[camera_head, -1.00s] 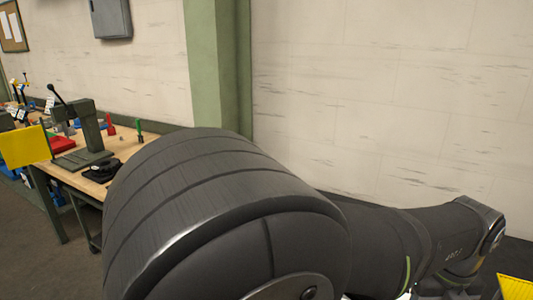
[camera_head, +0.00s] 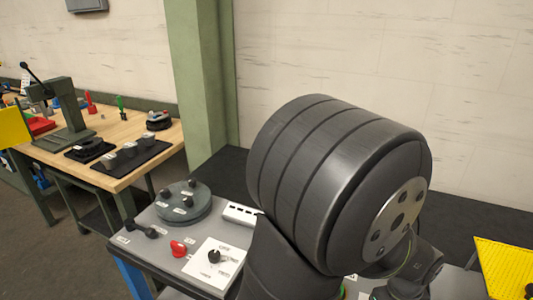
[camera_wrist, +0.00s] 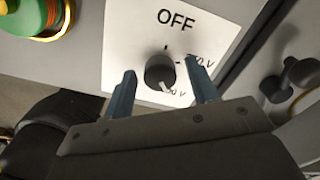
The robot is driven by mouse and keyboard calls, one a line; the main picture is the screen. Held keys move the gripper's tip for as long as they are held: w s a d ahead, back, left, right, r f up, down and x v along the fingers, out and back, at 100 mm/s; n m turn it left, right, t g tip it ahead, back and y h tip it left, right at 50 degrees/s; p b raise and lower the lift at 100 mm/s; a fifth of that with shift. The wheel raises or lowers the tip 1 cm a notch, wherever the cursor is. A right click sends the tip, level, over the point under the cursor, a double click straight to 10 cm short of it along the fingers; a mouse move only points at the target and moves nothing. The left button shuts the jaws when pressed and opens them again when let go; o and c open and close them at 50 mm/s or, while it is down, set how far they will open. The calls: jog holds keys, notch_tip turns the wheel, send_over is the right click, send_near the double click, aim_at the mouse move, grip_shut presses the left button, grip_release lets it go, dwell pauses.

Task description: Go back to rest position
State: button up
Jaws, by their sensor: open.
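In the wrist view, my gripper (camera_wrist: 158,68) is open, its two blue-grey fingers apart. A black round knob (camera_wrist: 158,75) on a white plate (camera_wrist: 225,25) shows between the fingertips. I cannot tell whether the fingers touch it. The plate reads OFF above the knob and has voltage labels to its right and below. The knob's white mark points to the lower right. In the head view, my dark arm links fill the centre and right, and my gripper does not show clearly. A white plate with a black knob (camera_head: 213,256) stands left of my arm; I cannot tell if it is the same one.
In the head view, a grey bench top (camera_head: 160,240) holds a round grey disc (camera_head: 183,203) with black knobs and a red switch (camera_head: 178,248). A wooden workbench (camera_head: 110,127) stands at left, a green column (camera_head: 200,80) behind. A yellow panel (camera_head: 505,265) is at lower right.

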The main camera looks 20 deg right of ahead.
jog(key=n, duration=1)
jog(key=shift+n, duration=2.2)
